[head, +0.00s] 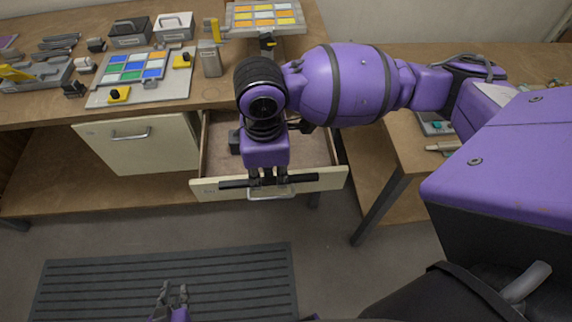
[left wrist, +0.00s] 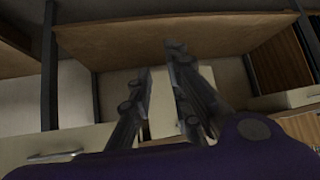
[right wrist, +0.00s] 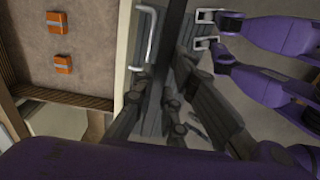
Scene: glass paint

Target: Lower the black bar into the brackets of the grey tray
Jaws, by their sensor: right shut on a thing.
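My right gripper (head: 268,180) is shut on the black bar (head: 303,178), which lies crosswise in the fingers just above the front of an open drawer. In the right wrist view the bar (right wrist: 174,28) runs up from between the fingers (right wrist: 160,88). A grey tray (head: 150,93) with blue, green, white and orange tiles and black-and-yellow fittings lies on the bench at left. Another grey tray (head: 235,22) with yellow and orange tiles is at the back. I cannot tell which one has the brackets. My left gripper (head: 172,294) is open and empty, low above the floor mat; its fingers (left wrist: 160,75) stand apart.
The open drawer (head: 305,150) juts out below the bench; its handle (right wrist: 148,40) and orange blocks (right wrist: 57,22) inside show in the right wrist view. A grey block (head: 209,60), boxes (head: 130,35) and small tools crowd the bench. A second table (head: 405,140) stands at right.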

